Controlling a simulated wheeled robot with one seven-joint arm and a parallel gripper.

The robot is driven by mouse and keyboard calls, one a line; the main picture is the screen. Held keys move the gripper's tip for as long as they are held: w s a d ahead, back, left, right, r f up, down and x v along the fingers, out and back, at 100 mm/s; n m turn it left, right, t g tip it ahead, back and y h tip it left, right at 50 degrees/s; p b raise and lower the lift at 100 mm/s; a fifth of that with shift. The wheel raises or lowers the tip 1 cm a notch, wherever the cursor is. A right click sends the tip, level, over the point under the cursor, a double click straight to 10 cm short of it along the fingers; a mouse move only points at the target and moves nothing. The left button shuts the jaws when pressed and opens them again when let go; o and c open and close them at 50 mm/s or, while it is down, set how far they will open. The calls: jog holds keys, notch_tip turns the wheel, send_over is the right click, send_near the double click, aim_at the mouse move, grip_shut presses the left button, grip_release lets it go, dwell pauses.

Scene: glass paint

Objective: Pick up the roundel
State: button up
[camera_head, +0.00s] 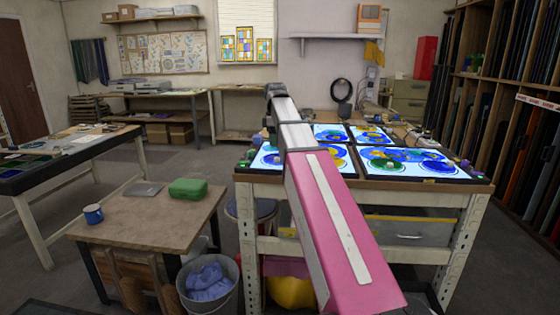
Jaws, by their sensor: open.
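Several round painted glass pieces lie on lit panels on the workbench. A blue and green disc (382,164) and a bluer disc (432,166) lie on the front right panel. Smaller blue and yellow pieces (371,136) lie on the back right panel. More blue discs (268,160) show on the front left panel, partly behind my arm. I cannot tell which of them is the roundel. My pink and grey arm reaches over the bench from the lower right and hides its middle.
Small jars stand along the bench edges (470,178). At left, a low wooden table (140,225) holds a blue mug (93,213) and a green case (188,187). A bucket (208,283) with blue cloth stands beside it. Glass racks (490,120) line the right wall.

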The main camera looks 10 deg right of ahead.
aim_at(277, 158)
jog(key=shift+d+f, duration=0.15)
jog(key=shift+f, duration=1.75)
jog(key=shift+d+f, duration=0.1)
jog(key=shift+f, duration=1.75)
grip_shut()
